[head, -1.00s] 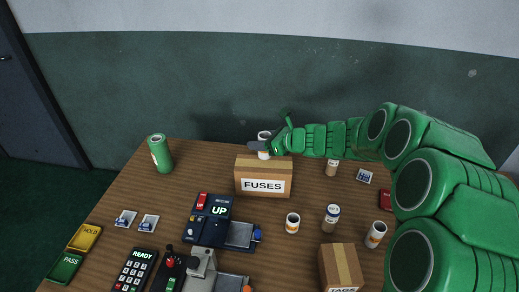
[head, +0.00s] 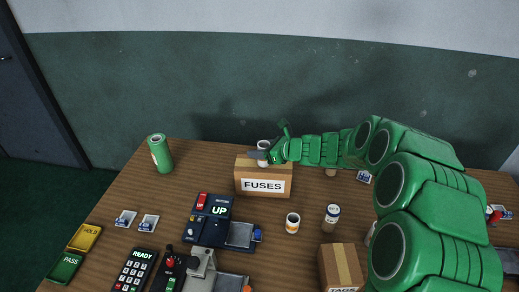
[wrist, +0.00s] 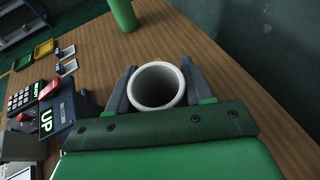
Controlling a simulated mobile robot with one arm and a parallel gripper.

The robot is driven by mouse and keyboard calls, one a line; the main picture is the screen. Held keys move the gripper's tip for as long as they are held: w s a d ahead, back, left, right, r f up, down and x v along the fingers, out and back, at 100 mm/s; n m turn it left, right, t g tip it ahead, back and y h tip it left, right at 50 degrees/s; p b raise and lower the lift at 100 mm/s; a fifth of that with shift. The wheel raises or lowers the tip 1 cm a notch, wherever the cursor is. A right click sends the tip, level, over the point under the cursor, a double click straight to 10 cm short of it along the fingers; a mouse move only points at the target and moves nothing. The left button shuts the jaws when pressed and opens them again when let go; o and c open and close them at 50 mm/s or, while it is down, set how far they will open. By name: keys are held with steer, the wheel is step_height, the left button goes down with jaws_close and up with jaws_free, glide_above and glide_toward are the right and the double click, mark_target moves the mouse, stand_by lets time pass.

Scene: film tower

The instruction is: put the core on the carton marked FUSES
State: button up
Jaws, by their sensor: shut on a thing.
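The carton marked FUSES (head: 263,186) is a brown box with a white label, at the back middle of the table. In the head view the core overlaps the carton's top; I cannot tell whether it touches. The carton is hidden in the wrist view.
A green can (head: 160,153) stands at the back left. A dark device marked UP (head: 212,218) lies in front of the FUSES carton. A similar white tube (head: 292,222), a labelled canister (head: 331,217) and a second carton (head: 342,266) stand to the right. Bare table lies left of the carton.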

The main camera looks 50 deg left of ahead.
steer(key=shift+f, duration=0.15)
steer(key=o, duration=1)
steer(key=shift+o, duration=0.2)
steer(key=shift+d+r, duration=0.1)
steer(key=shift+r, duration=0.15)
steer(key=v, duration=1.1)
steer(key=shift+d+r, duration=0.2)
steer(key=shift+d, duration=0.15)
steer(key=shift+w, duration=0.15)
